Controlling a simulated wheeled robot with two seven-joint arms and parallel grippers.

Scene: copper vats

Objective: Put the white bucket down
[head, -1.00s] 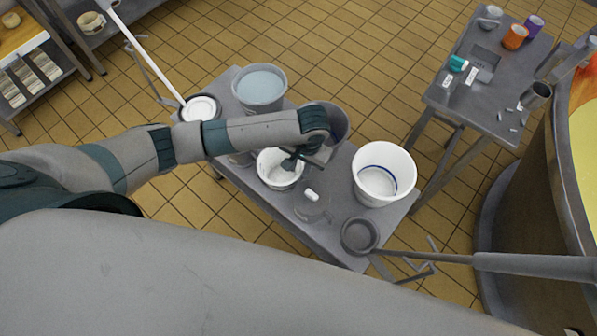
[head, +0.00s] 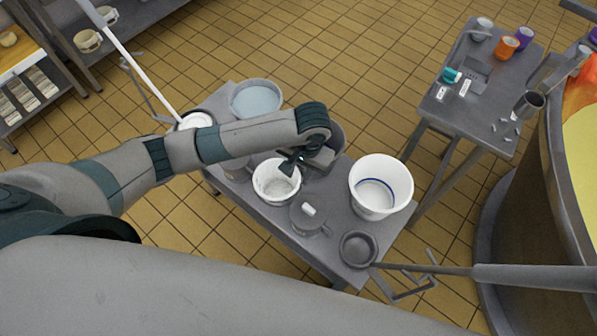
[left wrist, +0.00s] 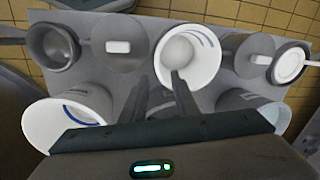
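The white bucket (head: 272,190) is the smaller of two white buckets and stands upright on the grey table (head: 335,262). In the left wrist view it shows at centre (left wrist: 203,68), with a blue line and a pale round patch inside. My left gripper (head: 287,166) is over its far rim. In the left wrist view the gripper's fingers (left wrist: 159,77) are apart: one reaches over the bucket's opening, the other is outside its rim. Contact with the wall cannot be made out. My right gripper is not in view.
A larger white bucket (head: 398,193) stands right of it. A side table (head: 452,115) and a copper vat (head: 520,215) are at right.

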